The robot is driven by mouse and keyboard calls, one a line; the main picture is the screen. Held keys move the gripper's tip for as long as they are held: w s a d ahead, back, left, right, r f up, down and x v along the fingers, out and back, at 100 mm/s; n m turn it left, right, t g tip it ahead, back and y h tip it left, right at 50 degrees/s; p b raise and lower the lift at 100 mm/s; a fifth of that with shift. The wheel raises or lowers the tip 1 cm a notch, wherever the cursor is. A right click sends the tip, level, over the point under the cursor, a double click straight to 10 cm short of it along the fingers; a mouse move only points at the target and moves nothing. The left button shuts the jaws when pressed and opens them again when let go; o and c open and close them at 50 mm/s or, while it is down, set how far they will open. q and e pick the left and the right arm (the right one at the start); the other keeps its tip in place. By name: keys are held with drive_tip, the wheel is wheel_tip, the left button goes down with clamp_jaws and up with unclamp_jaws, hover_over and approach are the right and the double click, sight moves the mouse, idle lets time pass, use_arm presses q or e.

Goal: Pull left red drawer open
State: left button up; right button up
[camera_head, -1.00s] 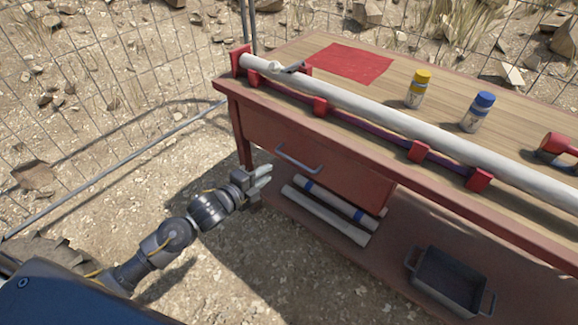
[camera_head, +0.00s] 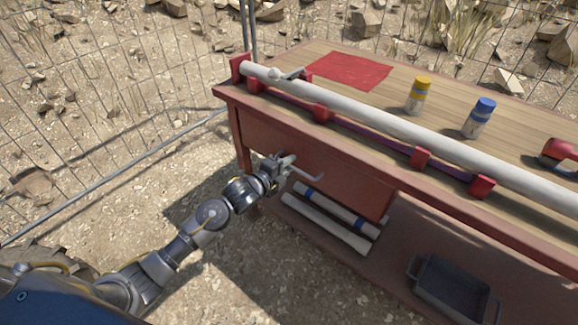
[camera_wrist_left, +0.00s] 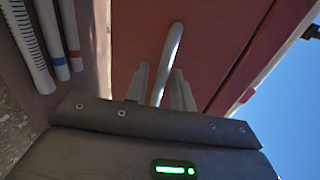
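The left red drawer (camera_head: 345,180) is under the workbench's left end, and its front looks closed. Its grey bar handle (camera_head: 314,178) is partly hidden by my left gripper (camera_head: 286,165), which is at the drawer front. In the left wrist view the handle (camera_wrist_left: 172,50) runs between the two fingers of the gripper (camera_wrist_left: 161,85). The fingers stand apart on either side of the bar, and I cannot tell whether they touch it. The red drawer front (camera_wrist_left: 145,30) is just beyond them. My right gripper is not in view.
The wooden workbench top (camera_head: 440,140) carries a long white pipe (camera_head: 370,117) in red clamps, a yellow-capped bottle (camera_head: 417,96) and a blue-capped bottle (camera_head: 479,118). White tubes (camera_head: 325,222) and a grey tray (camera_head: 452,290) lie on the lower shelf. A wire fence (camera_head: 100,120) stands behind.

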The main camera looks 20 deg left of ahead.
use_arm(q)
drive_tip(key=shift+w, duration=0.1)
clamp_jaws()
